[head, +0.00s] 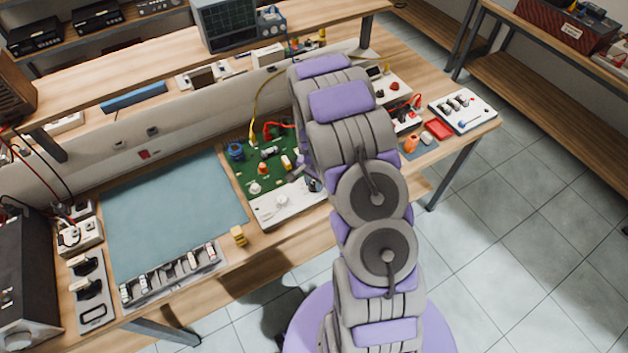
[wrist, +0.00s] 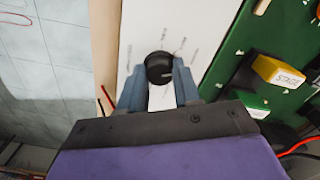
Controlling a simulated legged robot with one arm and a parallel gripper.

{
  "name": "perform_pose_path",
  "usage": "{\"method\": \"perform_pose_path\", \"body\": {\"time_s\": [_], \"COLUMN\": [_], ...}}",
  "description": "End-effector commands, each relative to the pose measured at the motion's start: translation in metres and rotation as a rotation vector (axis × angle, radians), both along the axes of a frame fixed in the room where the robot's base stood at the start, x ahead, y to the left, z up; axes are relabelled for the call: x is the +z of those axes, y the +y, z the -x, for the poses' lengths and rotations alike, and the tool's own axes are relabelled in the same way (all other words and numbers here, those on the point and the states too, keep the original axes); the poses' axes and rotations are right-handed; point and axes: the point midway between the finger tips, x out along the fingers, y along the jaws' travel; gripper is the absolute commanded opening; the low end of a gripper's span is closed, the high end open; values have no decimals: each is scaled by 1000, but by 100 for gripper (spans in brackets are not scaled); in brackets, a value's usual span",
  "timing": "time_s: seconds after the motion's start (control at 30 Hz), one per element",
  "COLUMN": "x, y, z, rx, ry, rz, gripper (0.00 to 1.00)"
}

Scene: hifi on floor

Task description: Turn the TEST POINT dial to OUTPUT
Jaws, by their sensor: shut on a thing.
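The TEST POINT dial is a round black knob (wrist: 159,65) on a white panel (wrist: 205,28) in the wrist view. Small labels fan out around the knob, too blurred to read, and I cannot tell which one it points to. My gripper (wrist: 161,76) has one blue-grey finger on each side of the knob and is shut on it. In the head view the white panel (head: 268,213) is the front strip of a green circuit board (head: 250,178), and my gripper (head: 309,183) is at its right end, partly hidden by my arm.
A yellow block labelled STAGE (wrist: 278,71) stands on the board beside my gripper. Red and yellow wires run over the board's back. A blue-grey mat (head: 170,215) lies clear to the left. A small yellow block (head: 238,236) sits near the bench's front edge.

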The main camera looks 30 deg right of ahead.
Motion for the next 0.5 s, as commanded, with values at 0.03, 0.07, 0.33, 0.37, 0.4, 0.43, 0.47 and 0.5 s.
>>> {"method": "perform_pose_path", "body": {"time_s": [0.03,0.07,0.33,0.37,0.4,0.43,0.47,0.5], "x": [3,3,3,3,3,3,3,3], "y": [-1,-1,-1,-1,-1,-1,-1,-1], "z": [-4,-4,-5,-5,-5,-5,-5,-5], "rx": [-14,-22,-56,-57,-57,-57,-57,-57], "ry": [-12,-12,-12,-12,-12,-12,-13,-13], "rz": [3,4,3,3,3,3,4,4], "gripper": [2,2,2,2,2,2,2,2]}}
